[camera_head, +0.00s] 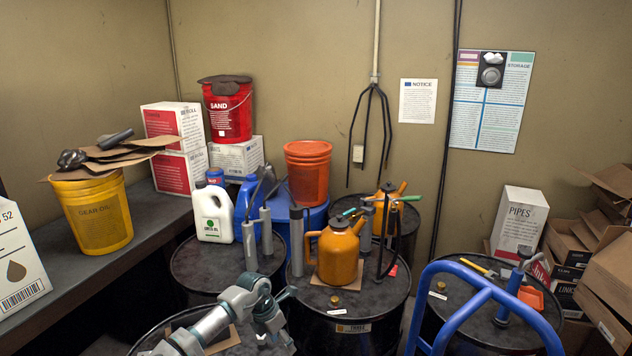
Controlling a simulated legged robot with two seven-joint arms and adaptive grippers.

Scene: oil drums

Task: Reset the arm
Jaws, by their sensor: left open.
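My left arm comes in from the bottom left, grey and bent at a joint near the bottom middle. My left gripper (265,335) is open and points down over the top of the front left oil drum (165,335). I see nothing between its fingers. A piece of brown cardboard (218,340) lies on that drum, partly hidden by my arm. My right gripper is not in view.
An orange oil can (338,255) stands on the middle drum (347,322), right of my left gripper. A white jug (212,214) stands on the drum behind. A blue tubular frame (478,285) rises at the front right. A shelf with a yellow bucket (92,215) runs along the left.

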